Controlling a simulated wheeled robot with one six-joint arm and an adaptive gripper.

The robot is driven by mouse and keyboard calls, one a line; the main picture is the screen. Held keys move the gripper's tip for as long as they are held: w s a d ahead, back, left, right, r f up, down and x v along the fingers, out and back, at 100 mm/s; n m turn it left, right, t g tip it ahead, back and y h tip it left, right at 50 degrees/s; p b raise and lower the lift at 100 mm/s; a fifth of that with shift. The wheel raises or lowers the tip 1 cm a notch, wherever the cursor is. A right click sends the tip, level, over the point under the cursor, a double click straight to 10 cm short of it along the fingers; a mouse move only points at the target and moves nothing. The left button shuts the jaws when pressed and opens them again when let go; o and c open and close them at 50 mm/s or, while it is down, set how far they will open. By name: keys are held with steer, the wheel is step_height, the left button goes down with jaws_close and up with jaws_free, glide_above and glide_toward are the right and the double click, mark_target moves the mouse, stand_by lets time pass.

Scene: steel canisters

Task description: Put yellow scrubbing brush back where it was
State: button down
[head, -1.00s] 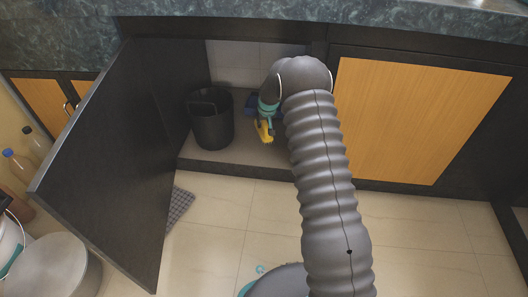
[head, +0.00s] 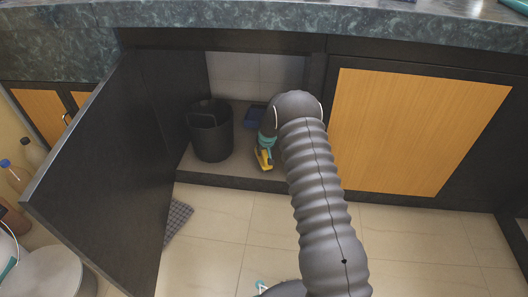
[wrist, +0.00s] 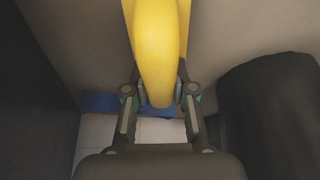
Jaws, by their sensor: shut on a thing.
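The yellow scrubbing brush (head: 264,160) is inside the open cabinet, near its front edge, to the right of a black bin. In the wrist view the yellow brush (wrist: 156,50) fills the upper middle, between the two fingers. My gripper (wrist: 160,98) is shut on it. In the head view my gripper (head: 266,145) shows as a small teal part above the brush, and my arm hides the space to the right. I cannot tell whether the brush touches the cabinet floor.
The black bin (head: 210,130) stands left of the brush; it also shows at the right in the wrist view (wrist: 270,115). A blue object (head: 255,116) lies behind. The open dark door (head: 100,170) borders the left. A grey checkered cloth (head: 177,220) lies on the floor.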

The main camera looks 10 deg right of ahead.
steer(key=c, duration=1)
jaws_free()
steer(key=shift+f, duration=0.1)
steer(key=shift+o, duration=0.2)
steer(key=p+v, duration=0.1)
steer(key=v, duration=1.1)
steer(key=shift+p, duration=0.3)
steer(key=s+a+f+v, duration=0.1)
steer(key=s+v, duration=0.2)
steer(key=v, duration=1.3)
steer(key=s+f+v, duration=0.1)
steer(key=s+v, duration=0.2)
steer(key=v, duration=1.3)
steer(key=s+r, duration=0.2)
steer(key=s, duration=1.2)
steer(key=s+r, duration=0.2)
steer(key=s, duration=1.2)
steer(key=shift+s+a+r+m+t, duration=0.2)
steer(key=shift+s+r+m+t, duration=0.1)
steer(key=shift+r+m+t, duration=0.1)
